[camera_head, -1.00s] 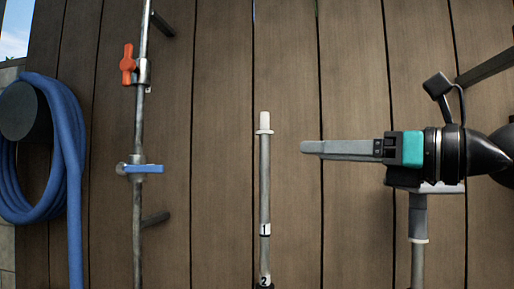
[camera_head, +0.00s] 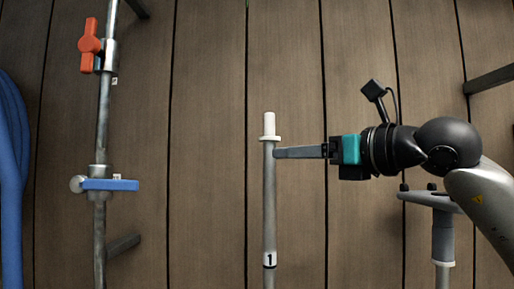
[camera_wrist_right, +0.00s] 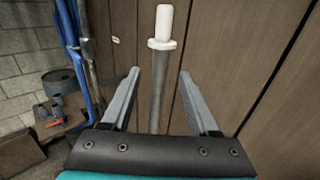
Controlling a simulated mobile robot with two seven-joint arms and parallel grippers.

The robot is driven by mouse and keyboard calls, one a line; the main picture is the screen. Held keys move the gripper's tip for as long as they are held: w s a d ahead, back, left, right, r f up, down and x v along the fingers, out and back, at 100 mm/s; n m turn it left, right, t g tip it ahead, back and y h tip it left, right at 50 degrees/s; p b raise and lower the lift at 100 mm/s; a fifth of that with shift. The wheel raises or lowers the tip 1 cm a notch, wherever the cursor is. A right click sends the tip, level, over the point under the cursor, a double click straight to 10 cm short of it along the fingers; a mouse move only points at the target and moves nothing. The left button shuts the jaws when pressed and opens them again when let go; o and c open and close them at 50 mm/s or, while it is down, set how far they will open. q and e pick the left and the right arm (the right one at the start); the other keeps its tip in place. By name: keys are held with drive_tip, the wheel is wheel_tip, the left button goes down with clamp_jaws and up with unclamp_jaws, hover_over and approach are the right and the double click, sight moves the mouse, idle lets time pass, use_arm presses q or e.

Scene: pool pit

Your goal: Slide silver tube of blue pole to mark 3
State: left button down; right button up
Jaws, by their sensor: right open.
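A silver tube (camera_head: 269,205) with a white cap (camera_head: 269,126) stands upright against the wooden boards in the head view. A label with the number 1 (camera_head: 269,260) is on its lower part. In the right wrist view the tube (camera_wrist_right: 157,100) and its white cap (camera_wrist_right: 163,25) appear between the two fingers. My right gripper (camera_head: 277,152) comes from the right, with its fingertips at the tube just below the cap. Its fingers (camera_wrist_right: 160,73) are spread, apart from the tube. No blue colour shows on this tube, and mark 3 is not visible. My left gripper is out of view.
A metal pipe (camera_head: 102,130) on the left carries an orange valve handle (camera_head: 90,45) and a blue valve handle (camera_head: 110,185). A coiled blue hose (camera_head: 10,150) hangs at the far left. A grey-handled pole (camera_head: 443,235) stands below my right arm.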

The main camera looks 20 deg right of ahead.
use_arm(q)
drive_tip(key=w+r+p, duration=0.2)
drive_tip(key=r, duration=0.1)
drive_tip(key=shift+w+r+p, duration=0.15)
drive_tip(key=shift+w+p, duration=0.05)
drive_tip(key=shift+p, duration=0.2)
use_arm(e)
drive_tip(key=x, duration=1)
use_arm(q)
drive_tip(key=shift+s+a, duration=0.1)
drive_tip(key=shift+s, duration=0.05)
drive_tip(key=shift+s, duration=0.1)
use_arm(e)
clamp_jaws()
